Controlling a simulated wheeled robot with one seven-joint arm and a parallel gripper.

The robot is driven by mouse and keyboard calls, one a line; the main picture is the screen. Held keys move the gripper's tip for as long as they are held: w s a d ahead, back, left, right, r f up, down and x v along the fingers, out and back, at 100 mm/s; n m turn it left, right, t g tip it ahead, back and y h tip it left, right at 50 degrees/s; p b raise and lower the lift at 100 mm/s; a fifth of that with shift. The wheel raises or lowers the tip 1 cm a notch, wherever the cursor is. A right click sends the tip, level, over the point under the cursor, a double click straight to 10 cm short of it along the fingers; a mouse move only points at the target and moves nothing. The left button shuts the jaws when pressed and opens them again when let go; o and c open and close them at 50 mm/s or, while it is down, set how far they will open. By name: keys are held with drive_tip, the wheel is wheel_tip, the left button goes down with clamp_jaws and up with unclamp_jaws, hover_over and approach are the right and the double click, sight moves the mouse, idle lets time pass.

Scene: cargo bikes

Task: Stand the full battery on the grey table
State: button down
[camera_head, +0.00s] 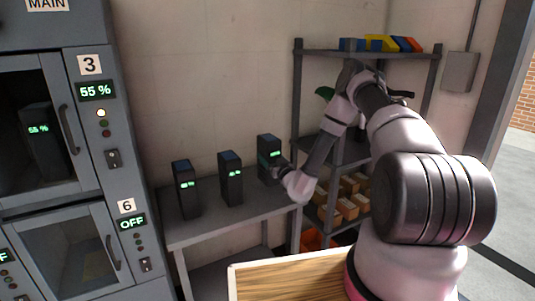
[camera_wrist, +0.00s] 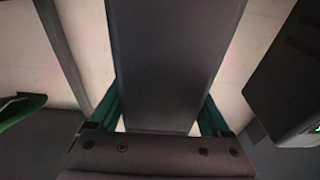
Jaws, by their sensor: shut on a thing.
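My gripper (camera_head: 279,172) is shut on a dark battery (camera_head: 267,152) at the right end of the grey table (camera_head: 228,217). In the wrist view the green fingers of my gripper (camera_wrist: 161,112) lie on both sides of this battery (camera_wrist: 165,60). It looks upright; I cannot tell whether its base touches the table, as my wrist hides part of it. Two more dark batteries stand on the table, one at the left (camera_head: 186,190) and one in the middle (camera_head: 231,180). Their small green displays are too small to read.
A charging cabinet (camera_head: 133,164) stands at the left, with a battery (camera_head: 38,150) reading 55 % behind door 3. Bay 6 reads OFF and looks empty. A dark shelf rack (camera_head: 297,110) with boxes stands right of the table. A wooden top (camera_head: 290,277) is in front.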

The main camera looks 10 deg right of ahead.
drive_tip(key=shift+f, duration=1.75)
unclamp_jaws()
drive_tip(key=shift+f, duration=0.2)
drive_tip(key=shift+r, duration=0.1)
